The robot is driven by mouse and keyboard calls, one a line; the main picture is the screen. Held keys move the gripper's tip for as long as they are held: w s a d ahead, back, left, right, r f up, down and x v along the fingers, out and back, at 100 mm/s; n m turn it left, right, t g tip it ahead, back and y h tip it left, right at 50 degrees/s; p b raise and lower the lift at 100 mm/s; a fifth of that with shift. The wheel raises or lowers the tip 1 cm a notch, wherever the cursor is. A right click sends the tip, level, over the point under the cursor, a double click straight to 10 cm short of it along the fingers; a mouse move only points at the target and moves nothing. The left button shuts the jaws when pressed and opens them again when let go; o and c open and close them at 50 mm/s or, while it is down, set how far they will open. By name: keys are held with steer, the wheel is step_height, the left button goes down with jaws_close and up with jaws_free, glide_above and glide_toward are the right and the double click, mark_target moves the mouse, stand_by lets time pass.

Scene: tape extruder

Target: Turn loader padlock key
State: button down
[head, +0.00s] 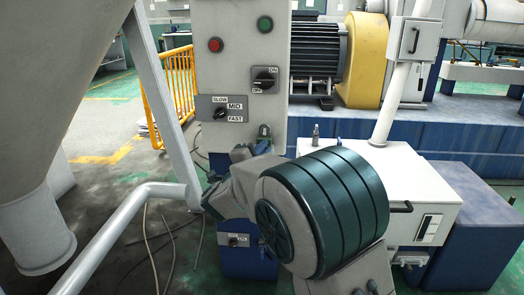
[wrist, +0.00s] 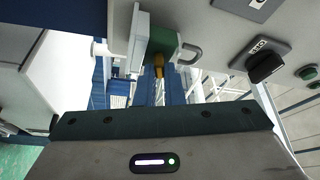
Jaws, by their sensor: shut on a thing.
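A green padlock (wrist: 165,42) with a grey shackle shows near the top of the wrist view, beside a pale plate. A small brass key (wrist: 158,70) sticks out from the padlock toward my gripper. My gripper (wrist: 160,78) has its blue fingers closed on the key. In the head view the padlock (head: 264,131) is a small dark shape low on the grey control panel. My gripper (head: 245,152) is right beside it there, partly hidden by my own arm. The key cannot be made out in the head view.
The grey panel (head: 232,85) carries a red button (head: 215,45), a green button (head: 265,24) and rotary switches. A white box (head: 425,185) with a handle stands to the right. A white pipe (head: 125,225) and a large hopper (head: 60,100) stand left.

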stand_by(0.5)
steer(key=c, duration=1.5)
jaws_free()
steer(key=shift+f, duration=0.25)
